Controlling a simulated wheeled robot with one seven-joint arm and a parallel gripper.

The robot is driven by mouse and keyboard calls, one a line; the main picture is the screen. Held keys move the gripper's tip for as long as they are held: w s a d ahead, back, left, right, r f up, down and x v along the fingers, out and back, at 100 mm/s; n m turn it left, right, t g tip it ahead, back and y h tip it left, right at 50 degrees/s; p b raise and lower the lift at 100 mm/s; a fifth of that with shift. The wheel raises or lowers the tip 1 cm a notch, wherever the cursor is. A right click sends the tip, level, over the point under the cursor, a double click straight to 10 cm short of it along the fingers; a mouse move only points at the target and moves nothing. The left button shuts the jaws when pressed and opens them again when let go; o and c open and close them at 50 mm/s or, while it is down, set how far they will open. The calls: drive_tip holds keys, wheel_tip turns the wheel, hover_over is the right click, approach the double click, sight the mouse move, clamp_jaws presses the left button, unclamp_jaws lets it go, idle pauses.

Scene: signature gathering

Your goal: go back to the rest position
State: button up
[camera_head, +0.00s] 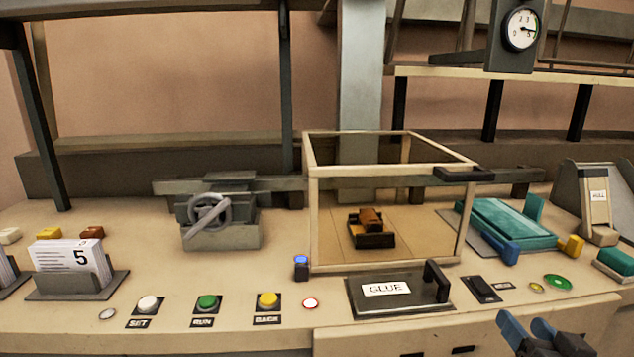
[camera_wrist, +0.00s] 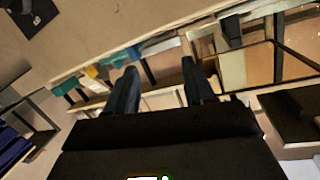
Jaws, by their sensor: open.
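My gripper (camera_head: 527,328) is at the lower right of the head view, in front of the bench's front edge. Its two blue-tipped fingers stand apart with nothing between them. In the wrist view my gripper (camera_wrist: 158,82) also shows two dark fingers spread with an empty gap. The wrist view is tilted, with the bench top and its fittings seen beyond the fingers. No held object shows in either view.
A glass-sided frame (camera_head: 312,215) stands mid-bench behind a GLUE lid (camera_head: 400,293). A teal tray (camera_head: 512,226) is to its right. SET (camera_head: 148,304), RUN (camera_head: 207,303) and BACK (camera_head: 268,301) buttons line the front. A card holder (camera_head: 75,284) stands left.

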drive_tip(key=s+a+f+n, duration=0.1)
drive_tip(key=s+a+f, duration=0.3)
drive_tip(key=s, duration=0.5)
drive_tip(key=s+a+f, duration=0.4)
drive_tip(key=s, duration=0.6)
drive_tip(key=s+a+r+n+y, duration=0.1)
drive_tip(key=s+a+r, duration=0.1)
drive_tip(key=s, duration=0.7)
drive_tip(key=s+a+r+n+g+y, duration=0.1)
drive_tip(key=s+a+r+n, duration=0.1)
drive_tip(key=s, duration=0.7)
drive_tip(key=shift+s+a+r+y, duration=0.3)
drive_tip(key=shift+r, duration=0.2)
drive_tip(key=shift+w, duration=0.1)
